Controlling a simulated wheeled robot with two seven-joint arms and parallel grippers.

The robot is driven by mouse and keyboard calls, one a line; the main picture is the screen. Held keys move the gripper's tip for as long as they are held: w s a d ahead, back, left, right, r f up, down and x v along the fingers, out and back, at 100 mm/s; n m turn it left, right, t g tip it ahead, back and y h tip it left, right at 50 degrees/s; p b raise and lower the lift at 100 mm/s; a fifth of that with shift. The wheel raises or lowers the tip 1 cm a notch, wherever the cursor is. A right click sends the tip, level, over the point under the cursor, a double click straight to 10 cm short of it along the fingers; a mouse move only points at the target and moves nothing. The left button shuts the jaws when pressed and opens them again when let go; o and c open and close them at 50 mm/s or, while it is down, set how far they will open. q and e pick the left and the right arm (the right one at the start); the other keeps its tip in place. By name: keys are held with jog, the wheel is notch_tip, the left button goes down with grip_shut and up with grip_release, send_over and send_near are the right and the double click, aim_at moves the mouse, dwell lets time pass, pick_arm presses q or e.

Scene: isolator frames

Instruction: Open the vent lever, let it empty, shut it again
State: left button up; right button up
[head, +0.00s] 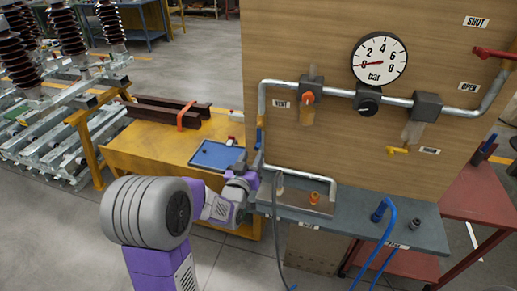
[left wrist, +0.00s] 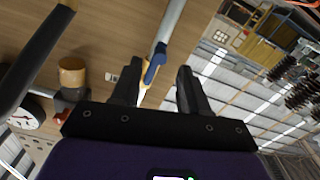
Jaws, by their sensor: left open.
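A small lever with a blue and yellow handle (head: 260,124) sits on the vertical pipe at the left edge of the wooden panel, near a VENT label (head: 281,104). In the left wrist view the lever (left wrist: 154,64) lies ahead of and between my open fingers, apart from them as far as I can tell. My left gripper (head: 256,166) is open and empty just below the lever; it also shows in the left wrist view (left wrist: 160,92). The gauge (head: 379,60) has its red needle near 0 bar. My right gripper is out of view.
A red lever (head: 494,53) sits at the top right by SHUT and OPEN labels. A grey shelf (head: 425,232) with a shallow tray (head: 290,208) and a blue hose (head: 384,243) is below the panel. A yellow bench (head: 150,155) stands at left.

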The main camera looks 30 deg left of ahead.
aim_at(257, 146)
pick_arm(q)
jog(key=shift+x, duration=2.8)
jog(key=shift+c, duration=0.2)
